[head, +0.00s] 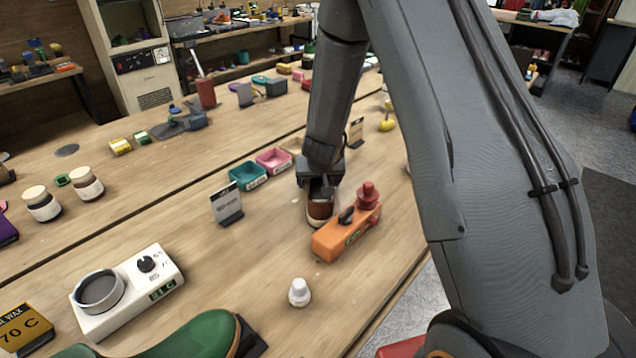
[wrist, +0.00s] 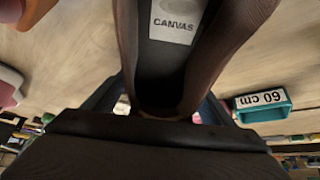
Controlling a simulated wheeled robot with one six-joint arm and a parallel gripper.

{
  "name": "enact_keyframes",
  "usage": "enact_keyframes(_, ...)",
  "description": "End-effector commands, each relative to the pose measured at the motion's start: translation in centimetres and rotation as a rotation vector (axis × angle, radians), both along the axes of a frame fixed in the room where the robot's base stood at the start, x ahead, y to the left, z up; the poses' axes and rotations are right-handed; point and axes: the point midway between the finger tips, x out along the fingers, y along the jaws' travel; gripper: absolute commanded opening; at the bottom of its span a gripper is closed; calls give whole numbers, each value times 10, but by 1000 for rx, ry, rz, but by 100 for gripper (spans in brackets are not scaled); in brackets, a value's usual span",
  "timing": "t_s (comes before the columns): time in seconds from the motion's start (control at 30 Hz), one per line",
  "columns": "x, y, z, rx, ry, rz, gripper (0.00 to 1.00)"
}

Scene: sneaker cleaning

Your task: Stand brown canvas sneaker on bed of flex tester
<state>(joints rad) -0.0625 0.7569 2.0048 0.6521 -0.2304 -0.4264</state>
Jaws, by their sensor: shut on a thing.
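The brown canvas sneaker (head: 319,209) is under my gripper (head: 322,186) in the head view, close behind an orange device. In the wrist view the sneaker (wrist: 222,38) has brown sides, a dark inside and a "CANVAS" label. My gripper (wrist: 165,114) is shut on one end of it, with a finger on either side. The orange device (head: 335,240) has a red knob and a dark lever. I cannot tell whether it is the flex tester. Whether the sole touches the table is hidden.
A teal tray (head: 248,176) and a pink tray (head: 274,160) lie behind and left of the sneaker. A sign stand (head: 228,204) is to the left. A white bottle (head: 299,292) stands in front.

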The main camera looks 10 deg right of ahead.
Motion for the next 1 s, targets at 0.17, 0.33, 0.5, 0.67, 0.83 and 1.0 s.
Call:
enact_keyframes(0.17, 1, 0, 1, 0, -2, 0, 45)
enact_keyframes(0.33, 0, 0, 0, -1, 0, 1, 96)
enact_keyframes(0.5, 0, 1, 0, -1, 0, 1, 96)
enact_keyframes(0.67, 0, 1, 1, -1, -1, 1, 96)
enact_keyframes(0.83, -7, 2, 14, 0, -2, 1, 96)
enact_keyframes(1.0, -23, 6, 39, 2, -3, 0, 96)
